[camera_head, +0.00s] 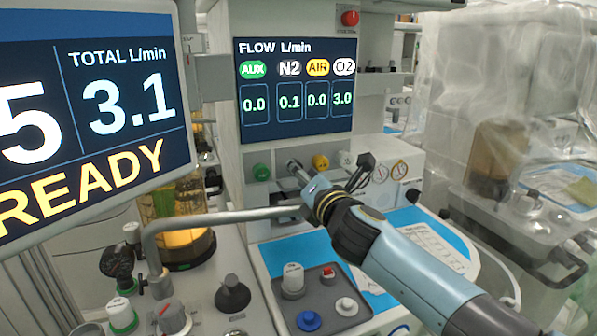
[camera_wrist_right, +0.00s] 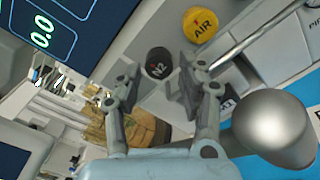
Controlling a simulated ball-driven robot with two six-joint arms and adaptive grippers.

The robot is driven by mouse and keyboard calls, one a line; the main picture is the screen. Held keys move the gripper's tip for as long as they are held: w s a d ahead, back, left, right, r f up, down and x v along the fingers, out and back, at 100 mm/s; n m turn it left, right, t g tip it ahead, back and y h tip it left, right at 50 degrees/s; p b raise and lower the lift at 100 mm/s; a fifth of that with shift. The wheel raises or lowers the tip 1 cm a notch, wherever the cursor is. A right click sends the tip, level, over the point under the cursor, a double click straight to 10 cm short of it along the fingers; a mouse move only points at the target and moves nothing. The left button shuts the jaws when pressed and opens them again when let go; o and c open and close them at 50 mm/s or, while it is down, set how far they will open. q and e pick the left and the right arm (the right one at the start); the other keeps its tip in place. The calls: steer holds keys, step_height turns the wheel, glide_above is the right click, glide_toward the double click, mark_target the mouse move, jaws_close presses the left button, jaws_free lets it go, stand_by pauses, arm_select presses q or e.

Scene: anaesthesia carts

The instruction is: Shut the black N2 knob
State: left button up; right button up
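The black N2 knob (camera_wrist_right: 158,61) shows in the right wrist view, with its label facing me. My right gripper (camera_wrist_right: 160,72) is open, with one finger on either side of the knob in that view. I see no clear contact between the fingers and the knob. In the head view my right gripper (camera_head: 328,168) is at the knob row, and the N2 knob is hidden or hard to make out behind it. The flow display (camera_head: 296,90) reads N2 0.1. My left gripper is in neither view.
The yellow AIR knob (camera_wrist_right: 201,25) is close beside the N2 knob. The green AUX knob (camera_head: 261,172) and white O2 knob (camera_head: 345,159) are in the same row. A grey pipe (camera_head: 225,216) crosses in front, left of the gripper. A rounded metal part (camera_wrist_right: 275,128) is at lower right.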

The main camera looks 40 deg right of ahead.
steer(key=v, duration=1)
